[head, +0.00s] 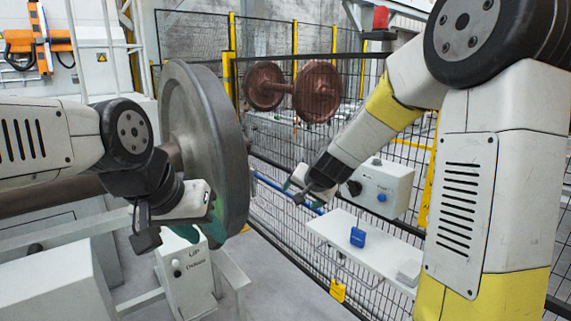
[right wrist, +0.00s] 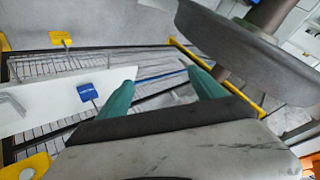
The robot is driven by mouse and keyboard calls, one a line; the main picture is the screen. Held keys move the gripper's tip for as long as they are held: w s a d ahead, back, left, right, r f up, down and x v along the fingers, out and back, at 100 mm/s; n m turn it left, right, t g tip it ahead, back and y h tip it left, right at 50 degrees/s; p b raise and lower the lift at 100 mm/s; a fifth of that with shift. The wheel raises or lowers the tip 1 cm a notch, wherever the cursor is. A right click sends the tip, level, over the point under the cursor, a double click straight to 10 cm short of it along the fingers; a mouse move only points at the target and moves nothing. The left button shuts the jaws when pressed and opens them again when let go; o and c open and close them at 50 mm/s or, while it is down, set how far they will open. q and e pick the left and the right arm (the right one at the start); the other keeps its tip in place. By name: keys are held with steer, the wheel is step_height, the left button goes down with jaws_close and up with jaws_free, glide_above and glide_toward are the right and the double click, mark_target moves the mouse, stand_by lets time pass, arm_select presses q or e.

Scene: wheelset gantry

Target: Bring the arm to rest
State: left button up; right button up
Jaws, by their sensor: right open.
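My left gripper (head: 198,228) hangs in front of the large grey wheel (head: 208,130) in the head view. Its teal fingers point down and partly overlap the wheel's lower edge in the picture; their gap is unclear, and contact with the wheel cannot be told. My right arm (head: 375,125) reaches down and left from the right side. My right gripper (head: 300,192) is small and partly hidden there, in front of the fence. In the right wrist view its two teal fingers (right wrist: 162,84) stand well apart with nothing between them.
A white shelf (head: 365,243) with a blue tag (head: 357,237) is below my right gripper. A control box (head: 383,188) stands beside it. A mesh fence (head: 275,215) runs behind. A lift control pedestal (head: 188,280) is below my left gripper. A red-brown wheelset (head: 318,92) is beyond the fence.

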steer(key=s+d+r+n+y, duration=0.1)
steer(key=s+r, duration=0.3)
steer(key=s, duration=0.2)
steer(key=s+d+r+n, duration=0.2)
steer(key=s+r, duration=0.1)
steer(key=s, duration=0.3)
steer(key=s+d+n+g+h, duration=0.1)
steer(key=s+d, duration=0.2)
steer(key=s, duration=0.5)
steer(key=s+d+n+g, duration=0.1)
steer(key=s+d, duration=0.2)
steer(key=s, duration=0.6)
steer(key=shift+d+r+g+h, duration=0.3)
steer(key=shift+d+h, duration=0.1)
